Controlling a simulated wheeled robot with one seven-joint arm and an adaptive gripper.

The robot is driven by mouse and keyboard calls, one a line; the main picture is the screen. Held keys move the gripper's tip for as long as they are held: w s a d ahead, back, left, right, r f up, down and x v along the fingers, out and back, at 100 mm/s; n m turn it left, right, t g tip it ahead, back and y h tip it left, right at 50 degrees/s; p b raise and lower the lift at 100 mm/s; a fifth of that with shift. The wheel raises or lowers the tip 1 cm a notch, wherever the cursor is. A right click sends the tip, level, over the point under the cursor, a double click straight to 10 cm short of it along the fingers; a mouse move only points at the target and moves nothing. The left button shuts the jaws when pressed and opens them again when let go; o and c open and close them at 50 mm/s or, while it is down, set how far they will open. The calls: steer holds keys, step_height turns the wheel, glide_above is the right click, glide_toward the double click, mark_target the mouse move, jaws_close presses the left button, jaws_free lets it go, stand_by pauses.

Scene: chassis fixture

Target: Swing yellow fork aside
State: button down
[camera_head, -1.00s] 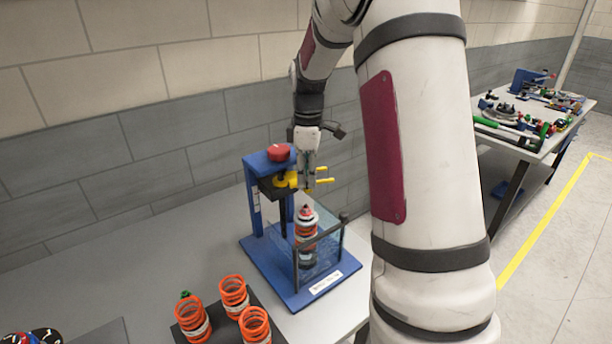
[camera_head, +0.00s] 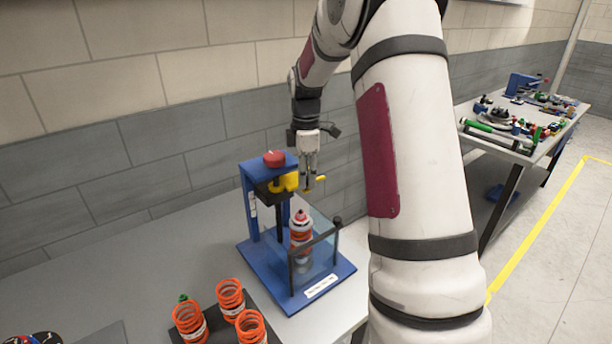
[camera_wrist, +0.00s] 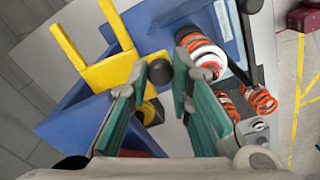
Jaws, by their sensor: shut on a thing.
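The yellow fork (camera_head: 285,182) is mounted under the top of a blue press stand. In the wrist view the fork (camera_wrist: 108,72) shows two prongs reaching to the upper left. My gripper (camera_head: 310,170) points down beside the fork, to the right of the stand's head. In the wrist view its teal fingers (camera_wrist: 160,76) are shut on the fork, with a dark round part between the tips. The exact grip contact is partly hidden. An orange-sprung shock absorber (camera_head: 301,238) stands upright in the fixture below.
The blue stand (camera_head: 262,260) has a red knob (camera_head: 274,158), a clear guard and a dark bar (camera_head: 318,242). Several orange springs (camera_head: 230,298) stand on a dark tray in front. A grey wall is close behind. A cluttered second table (camera_head: 520,140) stands at right.

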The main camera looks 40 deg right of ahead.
steer(key=shift+w+r, duration=0.1)
steer(key=shift+r, duration=0.05)
steer(key=c, duration=1.4)
jaws_free()
steer(key=shift+c, duration=0.2)
